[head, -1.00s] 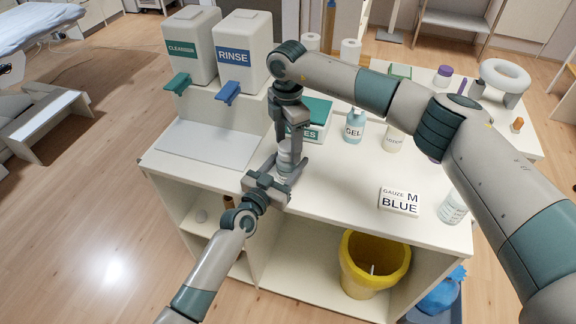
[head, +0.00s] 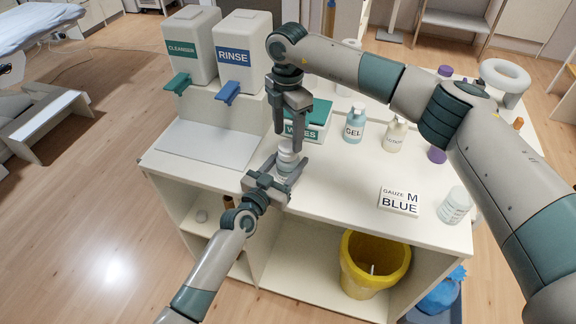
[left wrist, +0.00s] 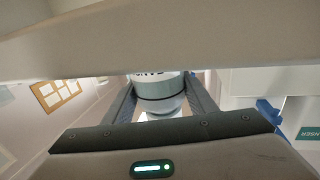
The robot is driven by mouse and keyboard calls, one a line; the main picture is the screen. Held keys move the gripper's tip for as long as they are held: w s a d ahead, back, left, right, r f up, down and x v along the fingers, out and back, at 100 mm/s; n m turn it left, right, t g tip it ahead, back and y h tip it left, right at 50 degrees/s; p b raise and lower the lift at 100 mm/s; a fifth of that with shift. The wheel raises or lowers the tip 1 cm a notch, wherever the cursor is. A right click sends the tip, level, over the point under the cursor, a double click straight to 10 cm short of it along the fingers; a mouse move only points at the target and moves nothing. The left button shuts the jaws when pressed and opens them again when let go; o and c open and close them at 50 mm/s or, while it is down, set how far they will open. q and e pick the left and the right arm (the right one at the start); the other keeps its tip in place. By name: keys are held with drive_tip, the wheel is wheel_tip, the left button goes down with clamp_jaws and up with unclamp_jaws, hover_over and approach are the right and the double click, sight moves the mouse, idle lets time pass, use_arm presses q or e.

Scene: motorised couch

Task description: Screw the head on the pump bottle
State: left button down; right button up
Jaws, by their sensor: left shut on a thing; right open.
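The bottle (head: 286,158), pale with a whitish top, stands upright at the front left of the white counter. My left gripper (head: 279,172) is shut around its body; the left wrist view shows the bottle (left wrist: 160,92) between the two fingers. My right gripper (head: 288,132) is open, pointing down just above the bottle's top, with a finger on each side and nothing visible between them. The bottle's top is small here, and I cannot tell how a pump head sits on it.
The WIPES box (head: 318,122), GEL bottle (head: 354,126) and another pump bottle (head: 393,136) stand behind. The counter's front middle is clear. A yellow bin (head: 372,264) stands below.

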sight(288, 145)
drive_tip(key=n, duration=0.3)
drive_tip(key=r+n, duration=0.1)
drive_tip(key=n, duration=0.8)
drive_tip(key=shift+r, duration=0.3)
drive_tip(key=n, duration=0.5)
drive_tip(key=r+n, duration=0.1)
drive_tip(key=n, duration=0.1)
drive_tip(key=shift+n, duration=0.4)
drive_tip(key=n, duration=0.5)
drive_tip(key=shift+r+n, duration=0.35)
drive_tip(key=shift+n, duration=0.05)
drive_tip(key=shift+f, duration=0.1)
drive_tip(key=shift+f, duration=3.9)
